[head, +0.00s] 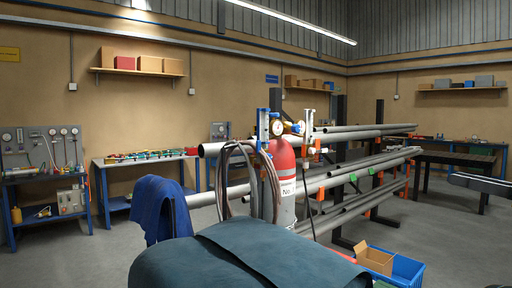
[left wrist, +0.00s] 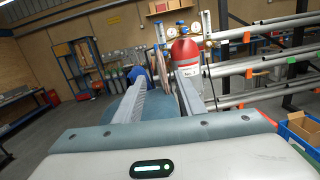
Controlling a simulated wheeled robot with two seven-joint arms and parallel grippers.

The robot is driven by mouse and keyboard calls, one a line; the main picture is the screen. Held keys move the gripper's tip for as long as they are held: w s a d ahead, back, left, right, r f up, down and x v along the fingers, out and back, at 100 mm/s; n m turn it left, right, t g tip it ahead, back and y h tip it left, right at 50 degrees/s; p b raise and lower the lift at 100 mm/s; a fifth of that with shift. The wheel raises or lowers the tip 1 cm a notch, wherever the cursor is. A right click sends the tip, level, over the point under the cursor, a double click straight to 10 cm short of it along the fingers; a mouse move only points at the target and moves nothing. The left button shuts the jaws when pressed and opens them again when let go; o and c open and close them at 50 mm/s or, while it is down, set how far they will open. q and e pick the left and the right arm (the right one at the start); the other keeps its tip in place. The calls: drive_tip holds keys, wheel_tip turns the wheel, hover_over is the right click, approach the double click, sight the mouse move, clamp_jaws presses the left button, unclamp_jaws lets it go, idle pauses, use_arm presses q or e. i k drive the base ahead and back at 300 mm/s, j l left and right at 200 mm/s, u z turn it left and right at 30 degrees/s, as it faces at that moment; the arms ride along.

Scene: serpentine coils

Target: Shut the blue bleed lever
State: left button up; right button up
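A red gas cylinder (head: 284,165) with a pale label stands upright in the middle of the head view. Brass fittings and round gauges (head: 277,127) sit at its top. My right gripper is not in view.
Long grey pipes (head: 350,134) lie on a rack behind the cylinder. Hoses (head: 233,165) and a blue cloth (head: 161,207) hang left of it. A dark teal covered surface (head: 240,262) fills the foreground. A blue crate (head: 403,268) stands at lower right. Floor is clear at left.

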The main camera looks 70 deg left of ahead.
sight(258, 142)
drive_tip(key=k+j, duration=0.1)
drive_tip(key=j, duration=0.4)
drive_tip(key=k+j, duration=0.1)
drive_tip(key=j, duration=0.4)
drive_tip(key=k+j, duration=0.1)
drive_tip(key=j, duration=0.4)
drive_tip(key=k+j, duration=0.15)
drive_tip(key=j, duration=0.4)
drive_tip(key=k+j, duration=0.1)
drive_tip(key=j, duration=0.4)
